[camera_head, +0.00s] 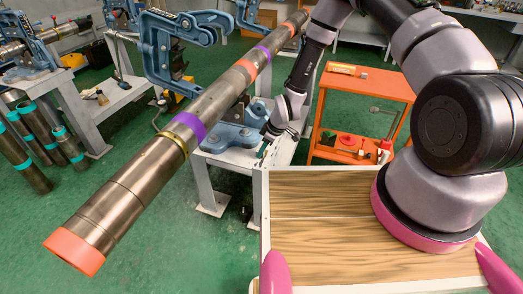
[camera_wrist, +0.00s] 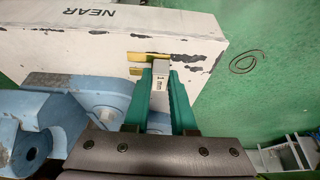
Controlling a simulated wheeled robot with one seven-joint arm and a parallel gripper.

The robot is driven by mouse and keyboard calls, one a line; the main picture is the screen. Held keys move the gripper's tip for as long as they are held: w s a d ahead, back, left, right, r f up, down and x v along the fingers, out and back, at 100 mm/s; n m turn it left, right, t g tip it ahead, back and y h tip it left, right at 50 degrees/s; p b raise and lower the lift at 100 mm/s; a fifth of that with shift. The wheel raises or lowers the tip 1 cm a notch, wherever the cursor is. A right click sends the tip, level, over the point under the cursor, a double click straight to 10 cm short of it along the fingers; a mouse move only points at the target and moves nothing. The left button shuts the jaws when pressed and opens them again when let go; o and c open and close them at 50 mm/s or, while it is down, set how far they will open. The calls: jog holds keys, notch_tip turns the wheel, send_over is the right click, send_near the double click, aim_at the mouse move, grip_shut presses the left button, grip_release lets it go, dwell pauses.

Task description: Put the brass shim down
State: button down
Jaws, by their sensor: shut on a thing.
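The brass shim (camera_wrist: 138,57) shows at my fingertips in the wrist view, beside a pale block with small dark marks between the fingers. My gripper (camera_wrist: 161,74), with green fingers, is shut on this piece. A second brass-coloured strip (camera_wrist: 135,71) lies just left of the fingertips; I cannot tell whether it belongs to the same piece. Both show over the worn white bench (camera_wrist: 85,45) marked NEAR, close to its edge. I cannot tell whether the shim touches the bench. In the head view my gripper (camera_head: 267,143) is low beside the blue vise; the shim is too small there to make out.
A blue pipe vise (camera_head: 232,137) stands on the bench, left of my gripper. A long banded pipe (camera_head: 145,173) runs diagonally past it. An orange cart (camera_head: 365,90) with small items stands at the right. Green floor (camera_wrist: 235,95) drops away beyond the bench edge.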

jog(key=c, duration=0.7)
grip_release()
jog(key=shift+f, duration=0.1)
jog(key=shift+c, duration=0.2)
jog(key=d+r+m+t+h, duration=0.1)
jog(key=d+r+m, duration=0.35)
jog(key=r, duration=0.85)
jog(key=d+r+m+t+h, duration=0.1)
jog(key=d+r, duration=0.6)
jog(key=r, duration=0.6)
jog(key=d+r+m+t+h, duration=0.15)
jog(key=d+r, duration=0.45)
jog(key=r, duration=0.8)
jog(key=s+d+r+m+t, duration=0.1)
jog(key=s+d+r+m, duration=0.2)
jog(key=s+r, duration=0.6)
jog(key=s+d+r+m+t+y, duration=0.1)
jog(key=s+d+r+m, duration=0.3)
jog(key=s+r+m, duration=0.4)
notch_tip(320, 180, up, 2)
jog(key=s, duration=0.2)
jog(key=shift+s+d, duration=0.15)
jog(key=shift+s, duration=0.15)
